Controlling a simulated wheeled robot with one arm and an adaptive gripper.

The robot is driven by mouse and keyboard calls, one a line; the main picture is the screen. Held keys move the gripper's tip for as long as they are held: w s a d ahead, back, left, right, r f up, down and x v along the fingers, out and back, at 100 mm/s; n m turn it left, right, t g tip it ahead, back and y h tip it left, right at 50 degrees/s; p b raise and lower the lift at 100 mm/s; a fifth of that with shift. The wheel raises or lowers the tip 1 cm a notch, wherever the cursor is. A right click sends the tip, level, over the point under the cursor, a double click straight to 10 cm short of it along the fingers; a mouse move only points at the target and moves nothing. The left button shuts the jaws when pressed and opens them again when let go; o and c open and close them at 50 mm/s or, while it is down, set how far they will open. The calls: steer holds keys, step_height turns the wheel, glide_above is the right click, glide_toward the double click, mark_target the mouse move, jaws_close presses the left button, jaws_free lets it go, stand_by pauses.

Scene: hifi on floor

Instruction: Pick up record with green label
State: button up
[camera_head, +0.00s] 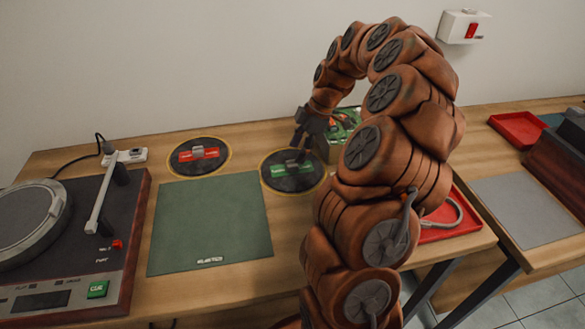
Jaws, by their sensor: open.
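The record with the green label (292,181) lies flat on the wooden table, right of the green mat. It is black with a yellow rim, and a small grey block stands up at its centre. My gripper (298,145) is dark and hangs just above the far edge of this record. Its jaws are open and appear empty. Whether a fingertip touches the record cannot be told. A second record with a red label (199,153) lies to the left, behind the mat.
A turntable (133,215) fills the left of the table. The flat green mat (210,225) is bare. A green circuit-like item (344,124) sits behind my gripper. A red tray (452,232) is right of my arm. A second table on the right holds a grey mat (526,208) and red tray (517,128).

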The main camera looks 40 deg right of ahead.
mark_target(293, 163)
steer(key=shift+p+x, duration=0.5)
steer(key=shift+x, duration=1.75)
steer(key=shift+s, duration=0.2)
jaws_close()
